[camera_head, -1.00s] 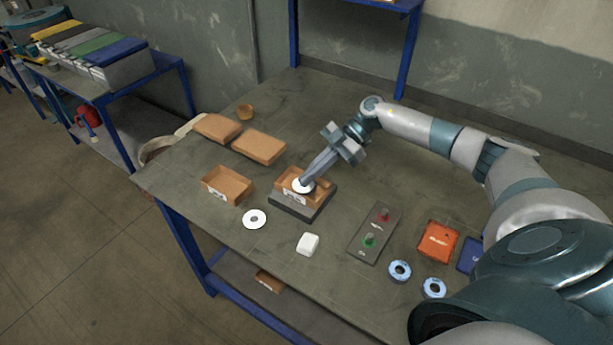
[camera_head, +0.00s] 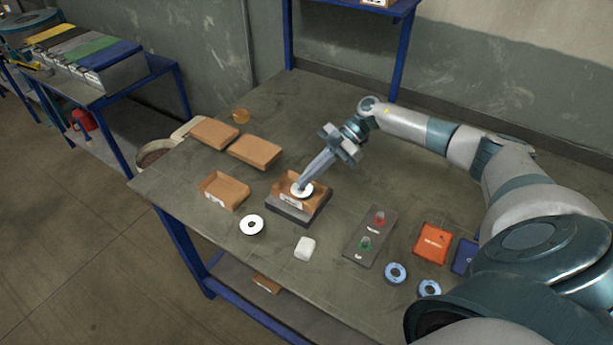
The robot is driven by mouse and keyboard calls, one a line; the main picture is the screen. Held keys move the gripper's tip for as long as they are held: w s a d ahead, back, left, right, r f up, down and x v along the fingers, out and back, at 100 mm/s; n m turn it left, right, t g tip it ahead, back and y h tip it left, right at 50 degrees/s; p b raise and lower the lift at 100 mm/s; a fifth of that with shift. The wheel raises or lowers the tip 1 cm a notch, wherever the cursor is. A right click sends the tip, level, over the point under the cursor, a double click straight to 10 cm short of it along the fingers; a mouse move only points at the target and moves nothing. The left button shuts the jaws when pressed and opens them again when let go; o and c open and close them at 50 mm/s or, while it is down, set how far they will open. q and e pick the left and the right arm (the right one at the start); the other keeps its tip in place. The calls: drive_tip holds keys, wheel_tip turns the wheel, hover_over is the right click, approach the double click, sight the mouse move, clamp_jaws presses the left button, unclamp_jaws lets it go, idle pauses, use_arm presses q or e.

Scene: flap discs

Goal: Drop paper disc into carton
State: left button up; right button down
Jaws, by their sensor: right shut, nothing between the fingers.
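A small open brown carton (camera_head: 283,199) sits on a dark block (camera_head: 298,215) near the middle of the table. A white paper disc (camera_head: 303,192) shows inside the carton's outline, at its opening. How deep it lies is hard to tell. My right gripper (camera_head: 304,184) reaches down into the carton from the upper right. Its fingers are shut with nothing between them, and the tips are right at the disc and cover part of it. Another white disc with a dark centre (camera_head: 252,226) lies on the table to the left. My left gripper is not in view.
A second open carton (camera_head: 224,191) stands left of the block, with two brown boxes (camera_head: 255,151) behind it. A white block (camera_head: 305,249), a panel with red and green buttons (camera_head: 369,238), blue-rimmed discs (camera_head: 396,273) and an orange box (camera_head: 432,243) lie in front and right.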

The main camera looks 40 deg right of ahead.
drive_tip(key=shift+d, duration=0.35)
drive_tip(key=d+b, duration=0.1)
drive_tip(key=d, duration=0.2)
drive_tip(key=d+b, duration=0.2)
drive_tip(key=d, duration=0.2)
drive_tip(key=s+d+b, duration=0.1)
drive_tip(key=d+b, duration=0.1)
drive_tip(key=d, duration=0.1)
drive_tip(key=shift+d, duration=0.25)
drive_tip(key=shift+d+r, duration=0.1)
drive_tip(key=shift+d, duration=0.3)
drive_tip(key=shift+a+r, duration=0.1)
drive_tip(key=shift+a, duration=0.05)
